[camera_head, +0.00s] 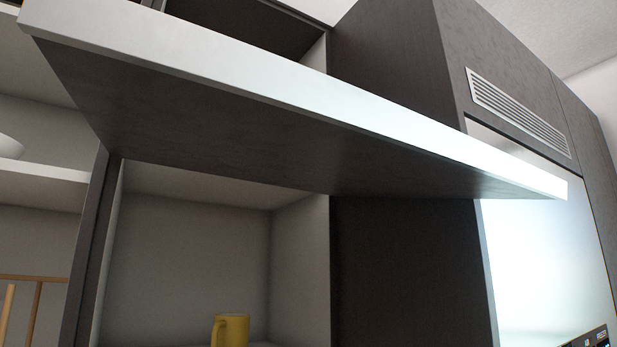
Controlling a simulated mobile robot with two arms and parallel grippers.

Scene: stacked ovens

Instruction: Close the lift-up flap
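The lift-up flap (230,138) is a wide dark panel with a pale front edge. It is raised and sticks out from the cabinet toward me, across the upper part of the head view. I see its dark underside from below. The open cabinet compartment (190,255) shows under it, with light grey inner walls. A yellow mug (231,329) stands at the bottom of the compartment, its lower part cut off by the picture edge. Neither of my grippers is in view.
At the left are open shelves (40,185) with a white dish (10,146) and a wooden rack (30,290). At the right stands a tall dark unit with a vent grille (515,110) and a shiny pale panel (545,260). Another open compartment (250,30) shows above the flap.

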